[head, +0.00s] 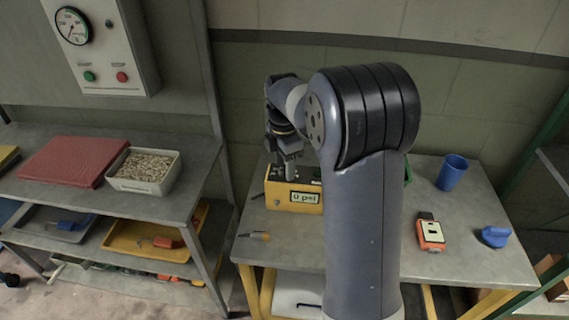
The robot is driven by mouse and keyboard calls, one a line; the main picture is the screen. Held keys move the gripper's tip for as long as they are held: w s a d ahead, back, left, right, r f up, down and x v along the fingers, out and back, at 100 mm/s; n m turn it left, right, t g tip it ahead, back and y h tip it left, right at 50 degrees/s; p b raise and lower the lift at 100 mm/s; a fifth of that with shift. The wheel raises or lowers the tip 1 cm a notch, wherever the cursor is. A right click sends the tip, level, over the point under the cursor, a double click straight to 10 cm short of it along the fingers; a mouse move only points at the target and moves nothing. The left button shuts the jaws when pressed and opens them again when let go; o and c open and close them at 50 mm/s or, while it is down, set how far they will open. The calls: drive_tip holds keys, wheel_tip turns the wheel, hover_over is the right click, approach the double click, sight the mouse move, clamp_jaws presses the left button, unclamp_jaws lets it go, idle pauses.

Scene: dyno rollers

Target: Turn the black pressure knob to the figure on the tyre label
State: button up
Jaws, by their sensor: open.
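A yellow box (281,193) stands on the grey workbench, left of my upper arm. A small panel (305,197) on its front reads "0 psi". My gripper (290,172) points down over the top of the box. It looks open, and I cannot tell whether it touches anything. I cannot make out the black pressure knob, which may be hidden by my gripper. My own arm hides the right part of the box. I cannot make out a tyre label.
On the workbench (465,262) are a screwdriver (256,235), an orange device (430,232), a blue cup (452,172) and a blue object (494,236). A gauge panel (105,45) hangs upper left above a shelf with a red case (75,160) and a bin (143,171).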

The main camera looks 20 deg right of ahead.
drive_tip(key=shift+f, duration=0.15)
drive_tip(key=shift+c, duration=0.2)
drive_tip(key=c, duration=1)
drive_tip(key=shift+o, duration=0.2)
